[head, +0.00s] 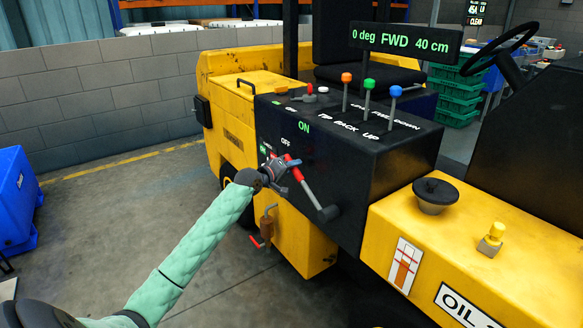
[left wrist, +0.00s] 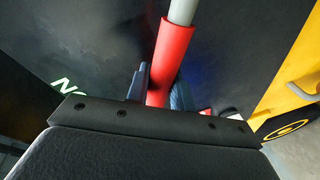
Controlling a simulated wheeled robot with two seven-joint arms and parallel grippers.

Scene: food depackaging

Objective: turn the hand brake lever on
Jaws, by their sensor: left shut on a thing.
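The hand brake lever has a red grip (head: 294,171) and a grey shaft (head: 310,192) on the black side panel of the yellow vehicle. It slants up and left from a dark pivot (head: 328,213). My left gripper (head: 283,168) is shut on the red grip, near its upper end. In the left wrist view the red grip (left wrist: 170,60) stands between the two dark fingers, with the grey shaft (left wrist: 184,12) beyond. Green "ON" (head: 304,127) and white "OFF" (head: 287,141) labels are on the panel above. My right gripper is not in view.
Orange (head: 346,77), green (head: 369,84) and blue (head: 395,91) knobbed levers stand on top of the console. A display (head: 405,40) reads "0 deg FWD 40 cm". A small red-handled valve (head: 264,236) hangs below my left forearm. Open floor lies at left.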

